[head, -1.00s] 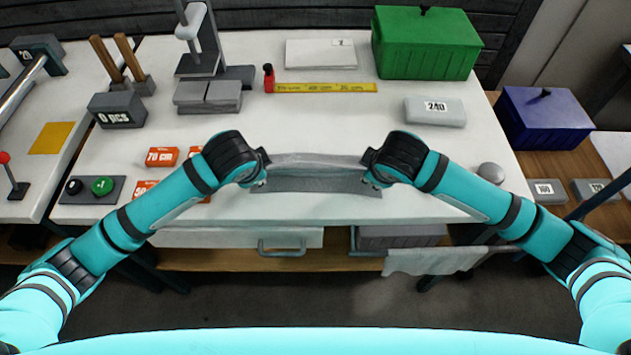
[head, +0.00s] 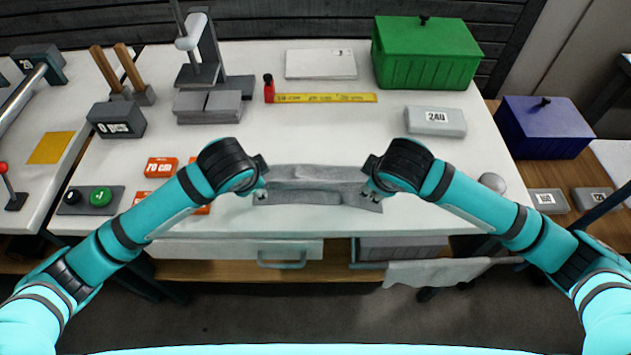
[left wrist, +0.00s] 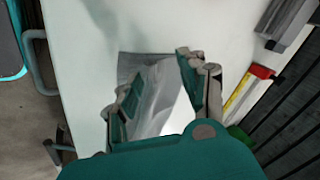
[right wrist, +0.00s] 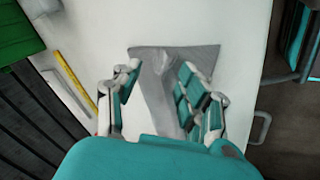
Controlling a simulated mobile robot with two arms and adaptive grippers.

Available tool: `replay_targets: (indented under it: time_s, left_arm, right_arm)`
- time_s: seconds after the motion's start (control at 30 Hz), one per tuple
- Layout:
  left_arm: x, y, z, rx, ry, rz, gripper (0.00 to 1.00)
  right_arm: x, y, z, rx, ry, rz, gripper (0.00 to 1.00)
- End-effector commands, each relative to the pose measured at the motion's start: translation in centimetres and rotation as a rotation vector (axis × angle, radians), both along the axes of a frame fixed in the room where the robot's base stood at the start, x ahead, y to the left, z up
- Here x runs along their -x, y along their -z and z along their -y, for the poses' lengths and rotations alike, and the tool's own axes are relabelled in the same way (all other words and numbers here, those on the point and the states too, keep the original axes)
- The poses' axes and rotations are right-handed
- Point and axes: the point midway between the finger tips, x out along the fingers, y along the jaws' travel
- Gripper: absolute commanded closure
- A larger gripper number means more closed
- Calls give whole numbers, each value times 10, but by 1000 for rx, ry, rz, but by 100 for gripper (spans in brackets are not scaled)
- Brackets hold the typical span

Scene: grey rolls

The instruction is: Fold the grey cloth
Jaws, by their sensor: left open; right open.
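The grey cloth (head: 318,185) lies on the white table near its front edge, with a raised, rumpled layer along its middle and far side. My left gripper (head: 262,188) is at the cloth's left end and my right gripper (head: 369,188) at its right end. In the left wrist view the cloth (left wrist: 150,90) shows between the spread fingers of my left gripper (left wrist: 160,95). In the right wrist view the cloth (right wrist: 160,80) runs between the spread fingers of my right gripper (right wrist: 160,100). Both grippers are open. Whether the fingers touch the cloth cannot be told.
Orange labels (head: 160,167) lie left of my left gripper. Table between cloth and ruler is clear.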

Motion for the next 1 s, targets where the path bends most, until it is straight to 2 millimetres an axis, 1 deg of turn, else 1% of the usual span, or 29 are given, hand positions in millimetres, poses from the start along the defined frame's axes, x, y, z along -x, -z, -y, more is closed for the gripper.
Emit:
replay_targets:
  time_s: [0.03, 0.1, 0.4, 0.5, 0.63, 0.83, 1.0]
  left_arm:
    - [3, -9, 1, 3, 1, 3, 58]
    - [9, -18, 1, 2, 2, 3, 58]
    - [39, -56, 1, 2, 2, 4, 58]
    - [47, -66, 1, 3, 1, 3, 58]
    - [52, -71, 0, 1, 1, 2, 58]
    - [52, -71, 0, 1, 0, 1, 58]
    - [52, -69, 2, 2, 17, 3, 80]
  right_arm:
    - [3, -9, -1, -3, -2, 4, 58]
    - [9, -18, -1, -2, -2, 4, 58]
    - [39, -56, -1, -2, -2, 4, 58]
    - [46, -66, -1, -3, -2, 4, 58]
    - [51, -71, 0, -1, -1, 3, 58]
    - [52, -71, 0, -1, 0, 3, 58]
    - [51, -70, -2, -3, -16, 5, 80]
